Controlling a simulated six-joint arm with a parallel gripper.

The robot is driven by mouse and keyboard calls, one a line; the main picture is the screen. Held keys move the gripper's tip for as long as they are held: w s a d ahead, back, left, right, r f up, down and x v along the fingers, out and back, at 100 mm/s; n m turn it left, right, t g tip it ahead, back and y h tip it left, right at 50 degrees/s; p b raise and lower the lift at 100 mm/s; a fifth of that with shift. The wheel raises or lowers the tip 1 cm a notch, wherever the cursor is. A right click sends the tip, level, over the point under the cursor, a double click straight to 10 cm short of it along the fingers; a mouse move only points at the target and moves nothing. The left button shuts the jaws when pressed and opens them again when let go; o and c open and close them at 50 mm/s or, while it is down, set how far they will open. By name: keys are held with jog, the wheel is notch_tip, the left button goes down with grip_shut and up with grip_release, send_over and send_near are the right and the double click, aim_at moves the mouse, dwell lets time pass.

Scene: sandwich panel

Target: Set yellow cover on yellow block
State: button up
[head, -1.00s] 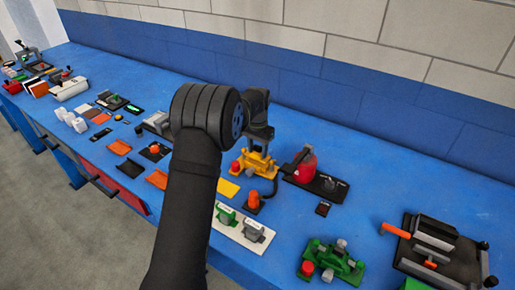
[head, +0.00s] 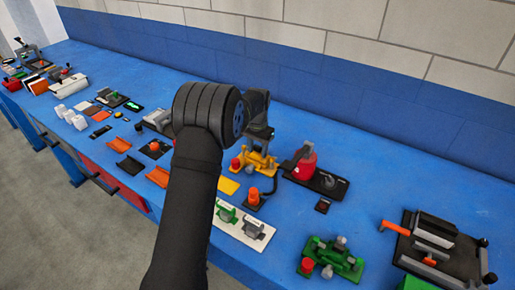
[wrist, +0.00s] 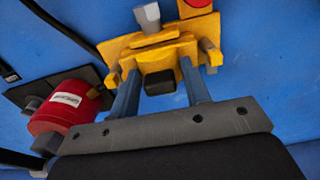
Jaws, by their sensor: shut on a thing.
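The yellow block (head: 250,162) stands on the blue bench beneath my gripper (head: 262,142), with a red knob at its left. In the wrist view my gripper (wrist: 160,88) has its two grey-blue fingers on either side of a yellow piece, which I take to be the yellow cover (wrist: 158,58). A dark block sits at its near end. The cover is at the yellow block (wrist: 115,47); whether it touches or hovers just above cannot be told. Grey bolts show at the block's sides. In the head view my arm and wrist hide part of this.
A red cylinder (head: 304,162) on a black plate stands close to the right of the block. A green fixture (head: 332,257) is at the lower right. Bare bench lies behind.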

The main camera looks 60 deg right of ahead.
aim_at(257, 146)
jog(key=shift+f, duration=0.35)
dwell(0.4)
jog(key=o, duration=1.4)
jog(key=shift+o, duration=0.2)
jog(key=shift+r, duration=0.1)
jog(key=shift+r, duration=4.15)
